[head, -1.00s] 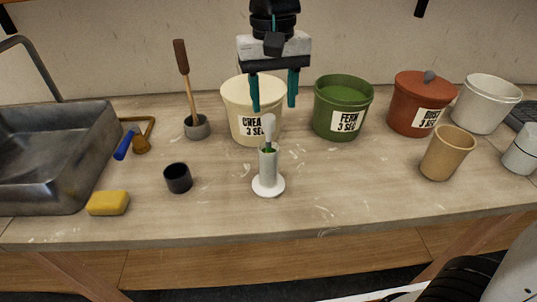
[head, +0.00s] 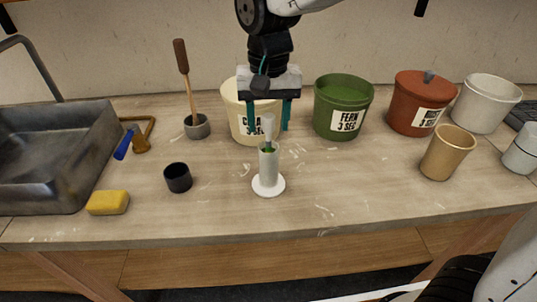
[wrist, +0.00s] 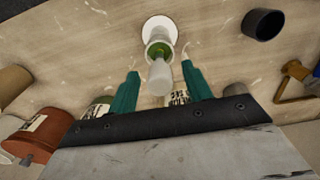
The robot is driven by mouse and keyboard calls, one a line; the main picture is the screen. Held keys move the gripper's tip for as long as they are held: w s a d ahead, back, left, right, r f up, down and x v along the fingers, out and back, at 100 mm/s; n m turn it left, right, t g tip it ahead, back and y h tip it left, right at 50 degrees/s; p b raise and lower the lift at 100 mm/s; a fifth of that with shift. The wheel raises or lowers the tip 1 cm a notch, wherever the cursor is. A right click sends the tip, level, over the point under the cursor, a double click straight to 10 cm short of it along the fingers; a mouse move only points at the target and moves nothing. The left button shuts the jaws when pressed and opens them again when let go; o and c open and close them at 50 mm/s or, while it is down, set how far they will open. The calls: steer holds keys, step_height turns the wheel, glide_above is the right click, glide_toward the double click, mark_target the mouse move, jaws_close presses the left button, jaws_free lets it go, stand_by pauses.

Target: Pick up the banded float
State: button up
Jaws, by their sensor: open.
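The banded float (head: 268,126) stands upright in a pale grey cylinder with a round white foot (head: 268,186). Its pale upper part sticks out of the cylinder's mouth. Green shows at the mouth; the rest of the float is hidden inside. My gripper (head: 268,128) is open, with its two teal fingers pointing down, one on each side of the float's top in the head view. In the wrist view the float (wrist: 160,77) shows between the fingertips of the gripper (wrist: 160,70). I cannot tell whether either finger touches it.
Behind stand a cream tub (head: 238,117), a green tub (head: 342,110) and a lidded red tub (head: 408,100). A black cup (head: 178,178) is to the left, a tan cup (head: 446,155) to the right. The counter in front is clear.

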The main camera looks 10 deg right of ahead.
jaws_close()
step_height(320, 180, up, 12)
stand_by(0.8)
stand_by(0.4)
